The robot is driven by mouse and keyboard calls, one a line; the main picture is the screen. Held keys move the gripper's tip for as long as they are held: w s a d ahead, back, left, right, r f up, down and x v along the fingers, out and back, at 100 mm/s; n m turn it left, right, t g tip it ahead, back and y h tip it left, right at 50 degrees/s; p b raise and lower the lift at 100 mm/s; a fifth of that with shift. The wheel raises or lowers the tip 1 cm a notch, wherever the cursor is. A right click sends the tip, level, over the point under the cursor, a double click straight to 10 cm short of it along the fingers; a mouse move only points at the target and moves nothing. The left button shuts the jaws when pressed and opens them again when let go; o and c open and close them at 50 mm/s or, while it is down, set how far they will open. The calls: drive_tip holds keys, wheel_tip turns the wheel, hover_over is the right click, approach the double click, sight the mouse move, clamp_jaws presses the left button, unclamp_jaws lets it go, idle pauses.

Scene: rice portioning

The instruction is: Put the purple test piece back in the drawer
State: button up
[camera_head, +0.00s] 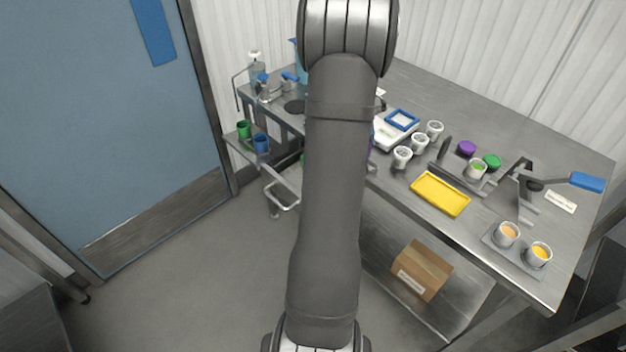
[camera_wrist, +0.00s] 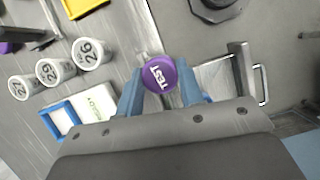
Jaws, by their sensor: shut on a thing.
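The purple test piece (camera_wrist: 160,74), a round disc with "TEST" on its face, sits between the blue fingers of my gripper (camera_wrist: 162,90) in the wrist view. My gripper is shut on it. In the wrist view, an open drawer (camera_wrist: 240,70) with a wire handle lies to the right of the piece, below the counter edge. The drawer handle also shows in the head view (camera_head: 283,207), left of my arm. In the head view my arm hides my gripper and much of the drawer.
White numbered cups (camera_wrist: 90,53) and a blue-framed scale (camera_wrist: 62,118) stand left of my gripper in the wrist view. A yellow tray (camera_head: 440,194) lies on the counter. A cardboard box (camera_head: 421,270) sits on the lower shelf.

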drive_tip(key=s+a+f+m, duration=0.2)
drive_tip(key=s+f, duration=0.4)
drive_tip(key=shift+y, duration=0.3)
drive_tip(key=w+a+f, duration=0.1)
drive_tip(key=a+f, duration=0.1)
drive_tip(key=a, duration=0.1)
drive_tip(key=w+a+f, duration=0.2)
drive_tip(key=a, duration=0.1)
drive_tip(key=w+a+f, duration=0.2)
drive_tip(key=a+f, duration=0.1)
drive_tip(key=shift+w+a+f, duration=0.1)
drive_tip(key=shift+w+a, duration=0.15)
drive_tip(key=shift+f, duration=2)
drive_tip(key=o, duration=1.1)
drive_tip(key=shift+f, duration=0.15)
drive_tip(key=shift+c, duration=0.2)
drive_tip(key=v, duration=1.2)
drive_tip(key=shift+w, duration=0.15)
